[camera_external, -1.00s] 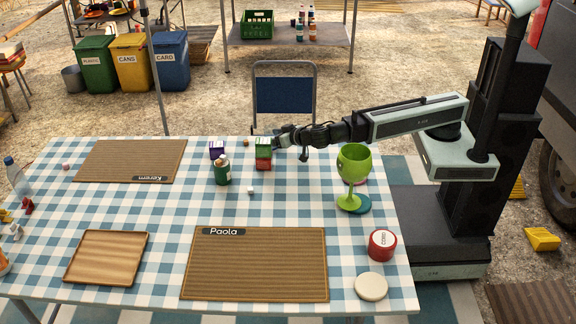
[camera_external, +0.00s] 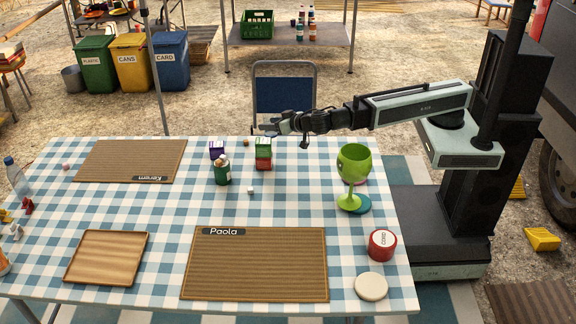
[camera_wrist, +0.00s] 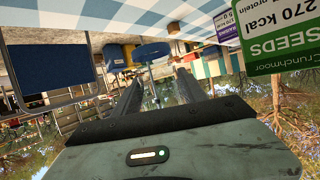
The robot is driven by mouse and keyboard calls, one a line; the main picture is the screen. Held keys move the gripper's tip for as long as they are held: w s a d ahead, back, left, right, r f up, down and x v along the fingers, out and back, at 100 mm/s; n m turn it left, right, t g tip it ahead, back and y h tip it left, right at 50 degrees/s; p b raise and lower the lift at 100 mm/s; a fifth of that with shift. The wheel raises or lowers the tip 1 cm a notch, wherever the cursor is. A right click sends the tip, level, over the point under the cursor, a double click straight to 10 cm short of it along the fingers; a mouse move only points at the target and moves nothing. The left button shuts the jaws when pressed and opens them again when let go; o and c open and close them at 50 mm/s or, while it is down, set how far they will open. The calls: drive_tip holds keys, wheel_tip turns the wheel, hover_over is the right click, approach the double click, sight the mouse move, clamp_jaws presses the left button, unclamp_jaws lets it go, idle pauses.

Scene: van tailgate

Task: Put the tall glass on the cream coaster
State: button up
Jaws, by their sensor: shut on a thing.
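The round cream coaster (camera_external: 371,287) lies bare at the table's front right corner. My gripper (camera_external: 264,127) is above the table's far edge, behind the small stacked boxes. In the wrist view my gripper's two fingers (camera_wrist: 157,85) are shut on a see-through thing, seemingly the tall glass, with a bluish oval foot (camera_wrist: 150,52) and a thin stem. The picture is upside down there, and its bowl is hard to make out. The glass cannot be made out in the external view.
A red can (camera_external: 382,245) stands just behind the cream coaster. A Paola mat (camera_external: 255,270) lies left of the cream coaster.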

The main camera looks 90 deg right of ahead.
sight(265, 114)
wheel_tip(265, 114, up, 4)
drive_tip(key=p, duration=0.2)
drive_tip(key=shift+r+p, duration=0.25)
drive_tip(key=shift+p, duration=0.15)
drive_tip(key=shift+f, duration=0.15)
